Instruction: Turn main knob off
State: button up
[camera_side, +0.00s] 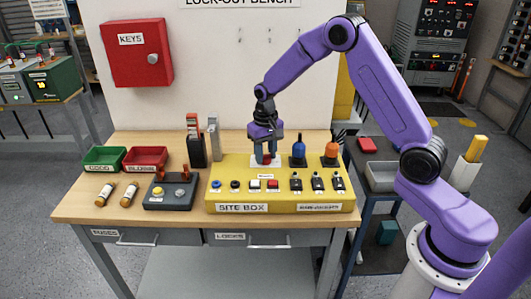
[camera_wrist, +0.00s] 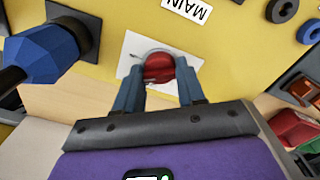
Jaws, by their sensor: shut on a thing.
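The red main knob (camera_wrist: 158,67) sits on a white plate (camera_wrist: 138,47) on the yellow site box (camera_side: 225,168), next to a MAIN label (camera_wrist: 188,9) in the wrist view. My gripper (camera_wrist: 158,84) is shut on the knob, with one blue-grey finger on each side of it. In the side view my gripper (camera_side: 267,152) points down at the back of the box, and its fingers largely hide the knob there. The knob's exact turn position is hard to read.
A blue connector (camera_side: 298,150) and an orange connector (camera_side: 331,152) stand just right of my gripper. Tall grey and black-red pieces (camera_side: 196,140) stand to its left. Green (camera_side: 103,158) and red bins (camera_side: 144,158), fuses and a small control box (camera_side: 170,192) occupy the bench's left.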

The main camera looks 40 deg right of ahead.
aim_at(265, 155)
jog(key=n, duration=0.5)
jog(key=shift+n, duration=0.4)
jog(key=n, duration=0.5)
jog(key=shift+n, duration=0.3)
jog(key=o, duration=1.1)
jog(key=shift+c, duration=0.2)
jog(key=shift+r, duration=0.1)
notch_tip(265, 155, up, 17)
jog(key=shift+r, duration=0.15)
